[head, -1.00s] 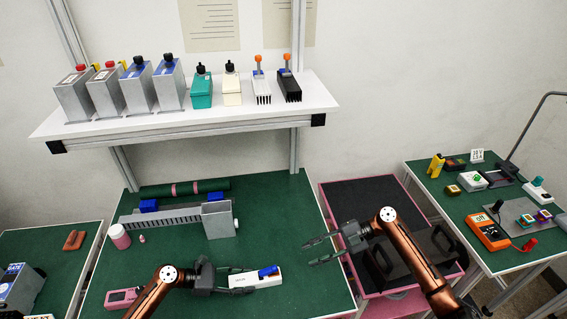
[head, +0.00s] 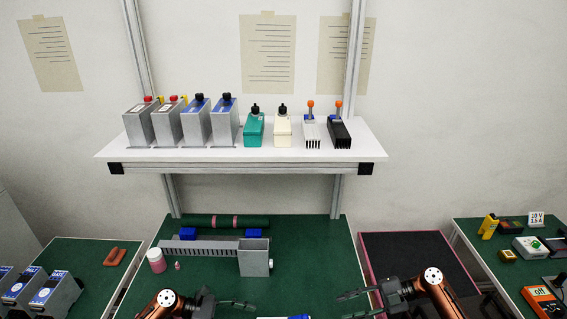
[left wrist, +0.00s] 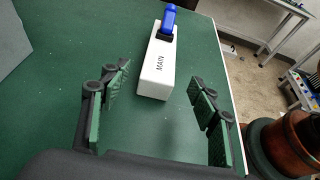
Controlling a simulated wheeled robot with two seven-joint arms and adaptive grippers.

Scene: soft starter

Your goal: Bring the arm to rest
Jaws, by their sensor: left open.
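My left gripper (head: 256,306) is low in the head view, over the green bench. In the left wrist view its two fingers (left wrist: 160,78) are spread apart with nothing between the pads. A white block marked MAIN (left wrist: 157,68) with a blue lever (left wrist: 168,20) lies on the bench just ahead of the fingers. Only a sliver of the block and its blue lever (head: 298,317) shows at the bottom of the head view. My right gripper (head: 342,306) is open and empty at the bench's right side, its fingers pointing left.
A shelf (head: 365,152) with several devices hangs above. A black-lined pink tray (head: 415,262) is at right. Side tables stand left and right.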

